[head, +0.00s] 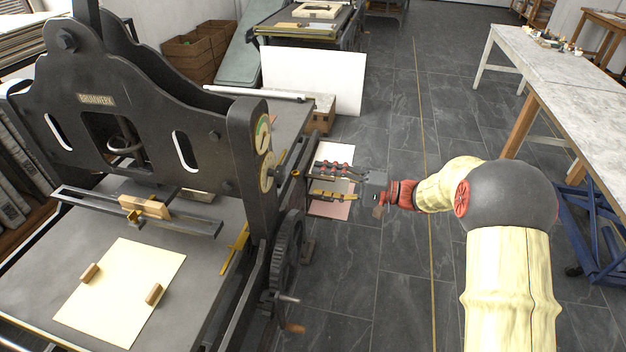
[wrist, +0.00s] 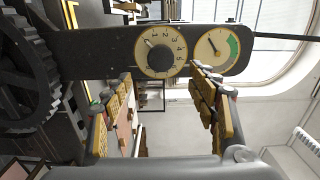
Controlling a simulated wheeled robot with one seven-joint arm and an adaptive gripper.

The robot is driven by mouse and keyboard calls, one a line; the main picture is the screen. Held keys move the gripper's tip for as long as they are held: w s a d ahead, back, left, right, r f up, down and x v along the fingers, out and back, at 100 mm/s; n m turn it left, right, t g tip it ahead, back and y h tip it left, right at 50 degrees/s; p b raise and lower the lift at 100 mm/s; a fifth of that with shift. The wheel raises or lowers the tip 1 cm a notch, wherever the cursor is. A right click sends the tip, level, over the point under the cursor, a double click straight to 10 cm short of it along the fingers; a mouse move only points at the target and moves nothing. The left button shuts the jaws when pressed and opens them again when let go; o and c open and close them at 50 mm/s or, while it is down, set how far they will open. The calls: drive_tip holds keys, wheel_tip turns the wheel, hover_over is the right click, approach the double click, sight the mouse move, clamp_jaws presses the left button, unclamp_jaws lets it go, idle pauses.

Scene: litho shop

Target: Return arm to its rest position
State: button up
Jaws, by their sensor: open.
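My arm reaches left across the head view toward the side of a dark press (head: 150,110). My gripper (head: 318,180) is open and empty, beside the press frame. In the wrist view its two yellow-padded fingers (wrist: 163,100) are spread apart with nothing between them. Beyond the fingertips is the press's side arm with a numbered dial (wrist: 160,52) and a gauge with a green sector (wrist: 218,48). I cannot tell whether a fingertip touches the press.
A cream sheet (head: 125,290) with two small wooden blocks lies on the press bed. A toothed wheel (head: 287,255) and a crank stand at its side. A grey-topped table (head: 560,75) and a blue wheeled frame (head: 590,225) are at right.

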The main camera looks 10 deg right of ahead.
idle(0.5)
drive_tip(key=s+f+m+g+h, duration=0.3)
drive_tip(key=s+f+g+h, duration=0.1)
drive_tip(key=s+f, duration=0.5)
drive_tip(key=s+d+n+g+h, duration=0.1)
drive_tip(key=s+h, duration=0.2)
drive_tip(key=s, duration=0.2)
drive_tip(key=s+d+g+h, duration=0.1)
drive_tip(key=s+d+h, duration=0.1)
drive_tip(key=s, duration=0.4)
drive_tip(key=s+d+r+n+t+h+p, duration=0.2)
drive_tip(key=s+d+r+n+h, duration=0.1)
drive_tip(key=s+r, duration=0.4)
drive_tip(key=s+d+r+n+t+h+p, duration=0.2)
drive_tip(key=s+r+h, duration=0.3)
drive_tip(key=r, duration=0.6)
drive_tip(key=shift+s+d+r+n+t, duration=0.4)
drive_tip(key=shift+s+t, duration=0.3)
drive_tip(key=shift+s, duration=0.45)
drive_tip(key=shift+d+f, duration=0.1)
